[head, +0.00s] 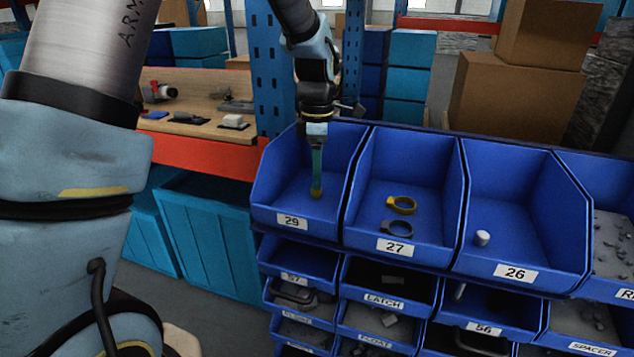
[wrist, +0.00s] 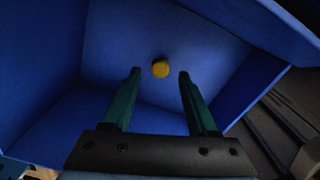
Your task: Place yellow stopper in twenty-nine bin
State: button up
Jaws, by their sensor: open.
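The yellow stopper (wrist: 160,68) shows in the wrist view as a small round piece, centred just beyond my two fingertips and apart from both. In the head view the stopper (head: 316,192) shows just below the fingers, inside the bin labelled 29 (head: 292,221). Whether it touches the bin floor is hard to tell. My gripper (head: 317,176) points down into this bin. In the wrist view my gripper (wrist: 157,74) has its green fingers spread apart with nothing held between them. The blue walls of the bin (wrist: 45,70) surround the fingers there.
Bin 27 (head: 396,246) to the right holds a yellow ring (head: 401,204) and a grey ring (head: 398,229). Bin 26 (head: 515,273) holds a white piece (head: 482,238). Smaller bins sit below. A blue rack upright (head: 271,75) stands behind bin 29.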

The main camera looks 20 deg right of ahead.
notch_tip(320, 180, up, 9)
jog(key=b, duration=0.1)
jog(key=shift+r, duration=0.2)
dwell(0.5)
